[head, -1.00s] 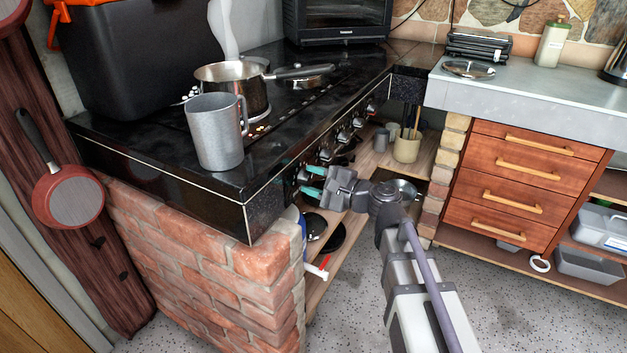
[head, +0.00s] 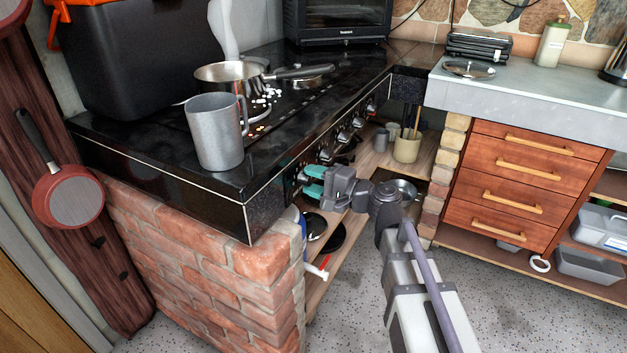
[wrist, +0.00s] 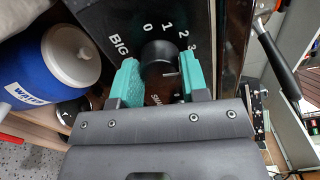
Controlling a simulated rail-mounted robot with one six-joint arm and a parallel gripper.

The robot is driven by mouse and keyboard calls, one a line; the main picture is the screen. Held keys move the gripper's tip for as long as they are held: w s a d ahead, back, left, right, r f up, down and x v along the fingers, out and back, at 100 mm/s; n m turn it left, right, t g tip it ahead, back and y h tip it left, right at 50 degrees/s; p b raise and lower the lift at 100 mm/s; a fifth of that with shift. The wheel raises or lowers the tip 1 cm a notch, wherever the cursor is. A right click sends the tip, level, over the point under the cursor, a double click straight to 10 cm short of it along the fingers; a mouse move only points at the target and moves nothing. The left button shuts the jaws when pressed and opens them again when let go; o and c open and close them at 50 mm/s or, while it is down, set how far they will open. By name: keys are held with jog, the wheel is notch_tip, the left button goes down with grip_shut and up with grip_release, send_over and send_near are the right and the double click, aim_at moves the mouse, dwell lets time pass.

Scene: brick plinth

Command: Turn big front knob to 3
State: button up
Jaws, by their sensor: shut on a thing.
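The big front knob (wrist: 158,58) is black and round, on the dark stove front panel in the wrist view. The word BIG is printed on its left, and the numbers 0, 1, 2 and 3 run in an arc above and right of it. A pale line shows at its lower right; I cannot tell which number the knob points to. My gripper (wrist: 160,78) has its teal fingers on both sides of the knob, shut on it. In the head view my gripper (head: 308,181) is at the near end of the stove front, and its fingers largely hide the knob.
More knobs (head: 345,138) line the stove front. A grey mug (head: 213,138) and a steel pot (head: 231,78) stand on the stove top. A brick plinth (head: 215,255) is at the near left. A blue and white bottle (wrist: 55,68) is left of the panel.

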jog(key=shift+n, duration=0.6)
jog(key=o, duration=0.9)
jog(key=shift+o, duration=0.2)
jog(key=v, duration=1.1)
